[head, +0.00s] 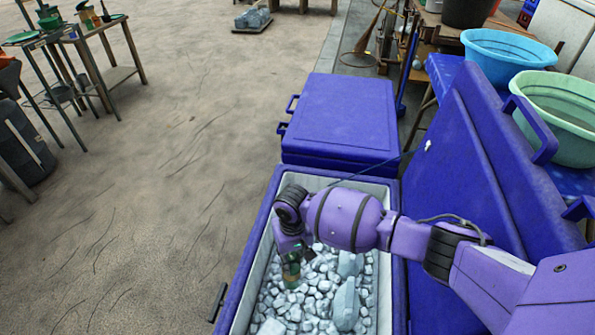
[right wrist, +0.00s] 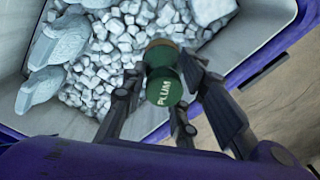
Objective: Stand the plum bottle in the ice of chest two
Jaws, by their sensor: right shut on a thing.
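The plum bottle (right wrist: 163,88) is green with a brown end and the word PLUM on it. In the head view the bottle (head: 291,272) looks roughly upright, low inside the open chest. My right gripper (head: 293,250) is shut on the bottle, with a finger on each side in the right wrist view (right wrist: 165,95). The ice (head: 315,285) is pale cubes filling the open purple chest (head: 255,255). I cannot tell whether the bottle touches the ice. No chest number shows. My left gripper is not in view.
Pale blue-grey lumps (head: 346,305) lie in the ice to the right of the bottle. A closed purple chest (head: 340,115) stands behind. The raised lid (head: 470,170) is on the right, with blue (head: 505,50) and green (head: 560,110) tubs beyond.

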